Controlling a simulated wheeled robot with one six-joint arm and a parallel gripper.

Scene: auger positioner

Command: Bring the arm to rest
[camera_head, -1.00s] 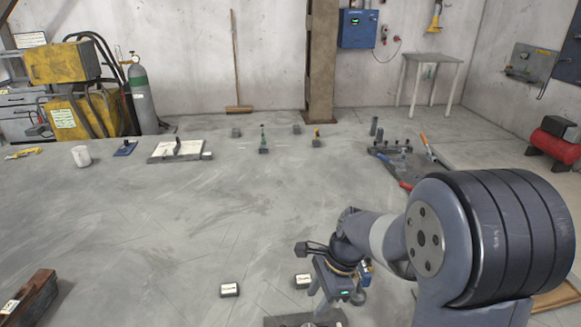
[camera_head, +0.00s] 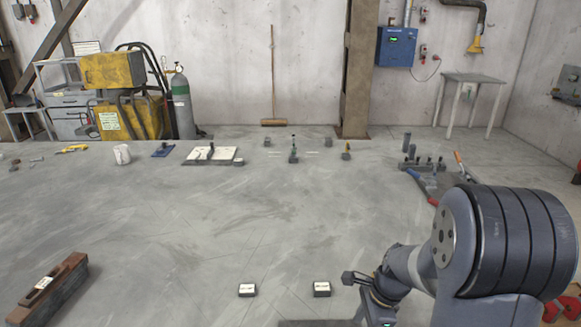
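My arm comes in at the lower right of the head view, with its dark, ribbed joint large in front. Its wrist reaches left and down to the bottom edge. The body of my gripper (camera_head: 379,313) shows there with a small green light. Its fingers are cut off by the picture's edge, so I cannot see whether they are open or shut, or whether they hold anything.
A brown box-like piece (camera_head: 48,288) lies at the lower left. A pale board (camera_head: 211,155), a white cup (camera_head: 122,155) and small upright fixtures stand toward the back. A dark tool tray (camera_head: 431,183) is at the right. The table's middle is clear.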

